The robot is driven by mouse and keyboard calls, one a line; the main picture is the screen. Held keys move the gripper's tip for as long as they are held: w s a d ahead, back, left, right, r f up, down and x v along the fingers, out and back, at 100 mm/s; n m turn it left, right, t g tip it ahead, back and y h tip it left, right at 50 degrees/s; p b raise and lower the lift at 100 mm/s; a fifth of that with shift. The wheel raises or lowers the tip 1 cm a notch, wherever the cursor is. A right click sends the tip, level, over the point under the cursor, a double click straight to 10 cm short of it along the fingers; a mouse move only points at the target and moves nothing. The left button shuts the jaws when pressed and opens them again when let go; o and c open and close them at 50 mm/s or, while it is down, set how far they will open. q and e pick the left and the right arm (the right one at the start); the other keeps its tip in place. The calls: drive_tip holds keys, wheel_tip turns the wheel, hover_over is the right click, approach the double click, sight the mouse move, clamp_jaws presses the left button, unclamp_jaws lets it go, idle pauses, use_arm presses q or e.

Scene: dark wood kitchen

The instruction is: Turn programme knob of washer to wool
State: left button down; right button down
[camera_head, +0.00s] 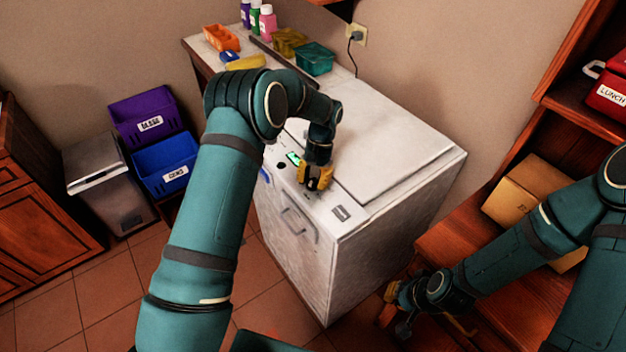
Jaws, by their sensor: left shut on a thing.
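The white washer (400,205) stands in the middle, with a control strip along its front top edge. The strip has a lit green display (293,158) and a small dark round control (281,166). My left gripper (315,184) points down onto the strip, right of the display. Its yellow fingers are shut on what seems to be the programme knob, which they hide. I cannot read the knob's setting or the wool mark. My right gripper (432,325) hangs low at the right, in front of the wooden shelf, apart from the washer, its fingers spread and seemingly empty.
A counter behind the washer holds bottles (267,22), an orange basket (221,38) and a teal basket (315,58). Purple (145,112) and blue (166,163) bins and a grey bin (105,183) stand left. A cardboard box (525,190) and red lunch box (610,90) sit on right shelves.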

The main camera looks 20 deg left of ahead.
use_arm(q)
drive_tip(key=shift+s+f, duration=0.15)
drive_tip(key=c, duration=0.5)
unclamp_jaws()
drive_tip(key=shift+c, duration=0.2)
drive_tip(key=v, duration=1.2)
